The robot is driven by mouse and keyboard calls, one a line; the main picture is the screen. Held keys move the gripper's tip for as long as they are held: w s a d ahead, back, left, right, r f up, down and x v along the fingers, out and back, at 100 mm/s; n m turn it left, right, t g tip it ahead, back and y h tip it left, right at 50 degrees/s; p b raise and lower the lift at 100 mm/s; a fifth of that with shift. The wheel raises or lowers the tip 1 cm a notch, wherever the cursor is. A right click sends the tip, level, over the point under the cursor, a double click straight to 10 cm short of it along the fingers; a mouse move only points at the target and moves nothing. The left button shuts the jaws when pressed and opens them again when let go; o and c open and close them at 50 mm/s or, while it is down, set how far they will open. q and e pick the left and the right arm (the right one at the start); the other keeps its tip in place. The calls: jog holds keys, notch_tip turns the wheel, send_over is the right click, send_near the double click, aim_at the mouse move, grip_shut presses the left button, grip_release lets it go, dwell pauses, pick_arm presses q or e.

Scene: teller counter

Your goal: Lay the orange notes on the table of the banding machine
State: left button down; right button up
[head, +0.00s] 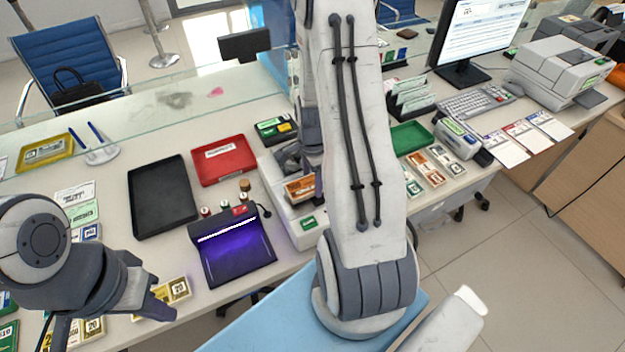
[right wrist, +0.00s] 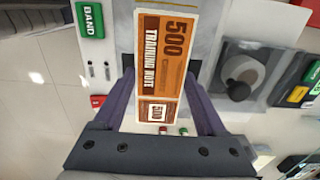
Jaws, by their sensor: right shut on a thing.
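The orange notes (right wrist: 163,60), marked 500 TRAINING NOTE, are between the two fingers of my right gripper (right wrist: 163,100), which is shut on them. In the head view the orange notes (head: 299,188) show over the white banding machine (head: 306,240), with my right gripper (head: 316,180) partly hidden behind my arm. The machine's green BAND button (right wrist: 89,19) is at upper left in the right wrist view. I cannot tell whether the notes touch the machine's table. My left gripper (head: 155,298) is low at the left, above note bundles; its opening is unclear.
A purple-lit lamp unit (head: 235,250), a red tray (head: 223,160) and a black tray (head: 162,195) lie left of the machine. More orange and other notes (head: 420,165) lie right of my arm. A glass screen (head: 180,100) runs along the back.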

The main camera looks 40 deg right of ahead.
jog(key=shift+f, duration=0.6)
jog(key=shift+f, duration=0.2)
jog(key=o, duration=1.5)
jog(key=shift+r, duration=0.1)
